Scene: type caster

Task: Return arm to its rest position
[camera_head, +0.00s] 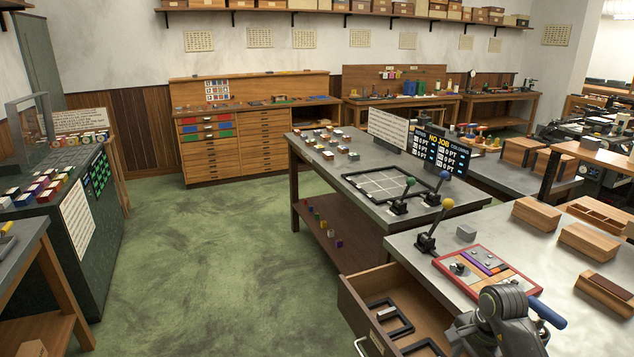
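My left arm and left gripper are out of the picture. At the bottom right, a grey jointed mechanism (503,318) looks like the end of my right arm. It is in front of the near grey-topped bench (590,268), and no fingertips can be made out on it. A blue cylindrical handle (547,313) shows beside it on the right. I cannot tell whether the mechanism holds this handle or only stands in front of it.
An open wooden drawer (352,304) with black frames juts from the near bench. A red-edged panel (488,266) and a yellow-knobbed lever (436,226) are on that bench. A gridded plate (381,184) lies on the middle table. Green floor (215,270) is clear at left centre.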

